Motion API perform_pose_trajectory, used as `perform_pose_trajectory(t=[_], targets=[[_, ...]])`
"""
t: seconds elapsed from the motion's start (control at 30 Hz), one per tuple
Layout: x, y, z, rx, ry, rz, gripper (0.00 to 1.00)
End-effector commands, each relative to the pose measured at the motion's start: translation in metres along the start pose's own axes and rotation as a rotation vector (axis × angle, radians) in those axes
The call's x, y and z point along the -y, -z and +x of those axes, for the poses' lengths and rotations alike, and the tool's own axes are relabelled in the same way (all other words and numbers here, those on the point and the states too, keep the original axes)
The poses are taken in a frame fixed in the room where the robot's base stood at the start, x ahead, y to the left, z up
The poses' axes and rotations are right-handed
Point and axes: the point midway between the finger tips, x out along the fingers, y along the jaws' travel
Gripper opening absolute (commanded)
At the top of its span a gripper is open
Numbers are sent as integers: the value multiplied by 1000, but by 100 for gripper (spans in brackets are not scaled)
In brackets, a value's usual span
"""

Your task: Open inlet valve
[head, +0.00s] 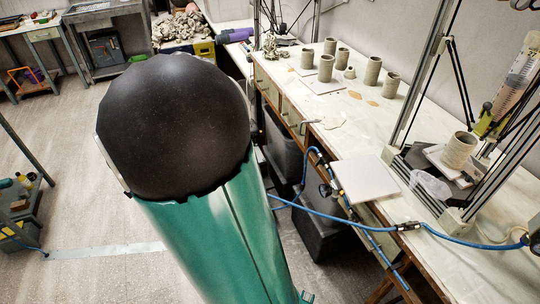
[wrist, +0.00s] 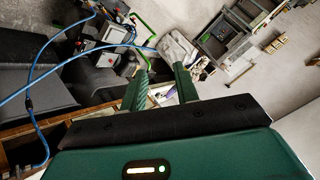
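No part is clearly marked as the inlet valve. In the head view a blue hose (head: 362,217) runs along the bench front, with a small dark fitting (head: 325,190) and another inline fitting (head: 408,226). In the wrist view, blue hoses (wrist: 50,68) lead up to a grey unit (wrist: 117,33), with a thin green bent piece (wrist: 145,27) beside it; I cannot tell whether this is a valve handle. My gripper (wrist: 162,75) is open, its two green fingers apart with nothing seen held between them. In the head view my arm hides the gripper.
The bench (head: 345,130) at right holds clay cylinders (head: 326,68), a white tile (head: 364,179) and a metal printer frame (head: 420,80). Dark bins (head: 318,225) stand under it. A workbench (head: 60,30) stands far left. The floor (head: 60,120) at left is largely clear.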

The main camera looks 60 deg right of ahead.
Motion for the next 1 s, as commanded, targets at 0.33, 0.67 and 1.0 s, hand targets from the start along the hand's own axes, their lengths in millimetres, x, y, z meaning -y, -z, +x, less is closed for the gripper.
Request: perform_pose_trajectory(t=[0.33,0.67,1.0], targets=[[-204,77,59,-581,-615,210,30],[-326,96,-3,-1061,-1114,176,30],[-352,108,-16,-1127,-1179,164,30]])
